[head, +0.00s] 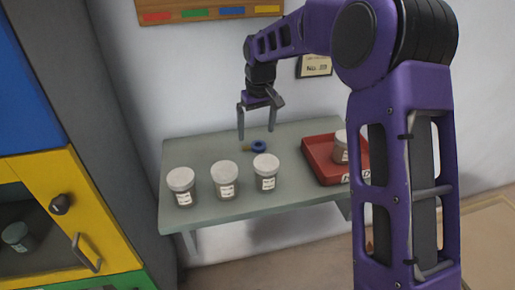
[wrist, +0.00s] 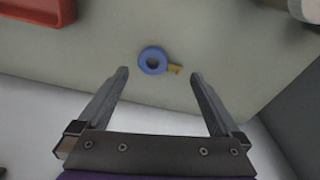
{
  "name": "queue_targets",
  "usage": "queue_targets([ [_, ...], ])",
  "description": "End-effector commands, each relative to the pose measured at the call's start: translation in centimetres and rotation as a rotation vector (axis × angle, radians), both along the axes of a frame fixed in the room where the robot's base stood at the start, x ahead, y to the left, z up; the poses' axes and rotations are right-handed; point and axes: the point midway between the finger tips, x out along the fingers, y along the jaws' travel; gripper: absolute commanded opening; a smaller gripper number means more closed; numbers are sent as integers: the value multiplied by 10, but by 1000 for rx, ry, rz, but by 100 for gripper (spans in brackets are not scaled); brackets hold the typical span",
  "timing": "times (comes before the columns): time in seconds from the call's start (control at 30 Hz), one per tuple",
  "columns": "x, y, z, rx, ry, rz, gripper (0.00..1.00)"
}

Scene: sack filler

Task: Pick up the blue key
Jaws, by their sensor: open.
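The blue key (head: 259,146) lies flat on the grey-green shelf (head: 205,151), behind the row of jars. It has a round blue ring head and a short brassy shaft. In the wrist view the key (wrist: 152,60) lies just beyond my fingertips, and its shaft points right. My gripper (head: 256,121) hangs above the shelf, pointing down, with its fingers apart. In the wrist view my gripper (wrist: 160,74) is open and empty, with the key roughly between the lines of its two fingers.
Three white-lidded jars (head: 225,180) stand along the shelf's front. A red tray (head: 318,166) with a jar (head: 341,148) sits at the right. A rack with coloured labels (head: 208,11) hangs on the wall above. A yellow cabinet door (head: 90,200) stands at the left.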

Motion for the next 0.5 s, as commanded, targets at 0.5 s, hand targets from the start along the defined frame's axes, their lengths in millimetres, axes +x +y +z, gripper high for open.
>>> queue_targets([
  [0.5, 9, 7, -52, 0, 1, 0, 100],
])
